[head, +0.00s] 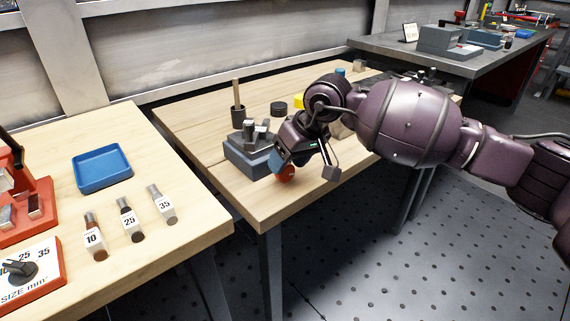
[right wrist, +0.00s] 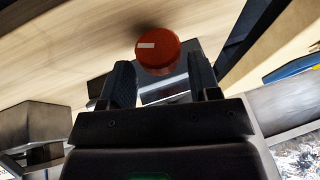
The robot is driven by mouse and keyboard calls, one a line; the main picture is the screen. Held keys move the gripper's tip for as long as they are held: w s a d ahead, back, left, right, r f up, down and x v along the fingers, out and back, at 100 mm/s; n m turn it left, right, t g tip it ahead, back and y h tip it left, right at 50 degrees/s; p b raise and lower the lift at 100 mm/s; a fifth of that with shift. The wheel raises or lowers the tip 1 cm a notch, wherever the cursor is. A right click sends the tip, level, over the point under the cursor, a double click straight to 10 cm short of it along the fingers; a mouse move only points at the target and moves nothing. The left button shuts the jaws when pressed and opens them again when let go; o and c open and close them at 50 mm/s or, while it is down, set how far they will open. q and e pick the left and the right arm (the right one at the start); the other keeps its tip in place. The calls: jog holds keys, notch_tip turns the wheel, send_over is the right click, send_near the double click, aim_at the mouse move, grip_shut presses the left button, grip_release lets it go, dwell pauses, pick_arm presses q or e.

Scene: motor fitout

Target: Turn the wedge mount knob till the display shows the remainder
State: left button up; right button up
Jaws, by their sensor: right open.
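The wedge mount (head: 246,158) is a grey block with metal pieces on top, near the front edge of the middle wooden bench. Its orange-red knob (head: 286,174) faces the front and is partly covered by my right gripper (head: 304,170). In the right wrist view the round knob (right wrist: 157,55), with a pale mark on its face, lies just beyond and between the fingertips of my right gripper (right wrist: 163,75). The fingers are apart, with space around the knob. A small white panel (head: 410,32) stands on the far grey bench; its writing is too small to read. My left gripper is out of view.
A black cup (head: 238,113) holding a stick, a black round piece (head: 278,109) and a yellow block (head: 299,101) stand behind the mount. The left bench holds a blue tray (head: 101,168), labelled pieces (head: 130,222) and a red dial plate (head: 32,275). Floor in front is clear.

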pick_arm(q)
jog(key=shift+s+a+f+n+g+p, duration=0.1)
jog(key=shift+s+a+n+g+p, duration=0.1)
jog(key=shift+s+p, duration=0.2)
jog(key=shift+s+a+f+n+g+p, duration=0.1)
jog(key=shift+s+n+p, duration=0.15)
jog(key=shift+p, duration=0.15)
pick_arm(e)
jog(key=v, duration=0.8)
jog(key=shift+r, duration=0.25)
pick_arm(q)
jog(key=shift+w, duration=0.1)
pick_arm(e)
jog(key=shift+s+d, duration=0.1)
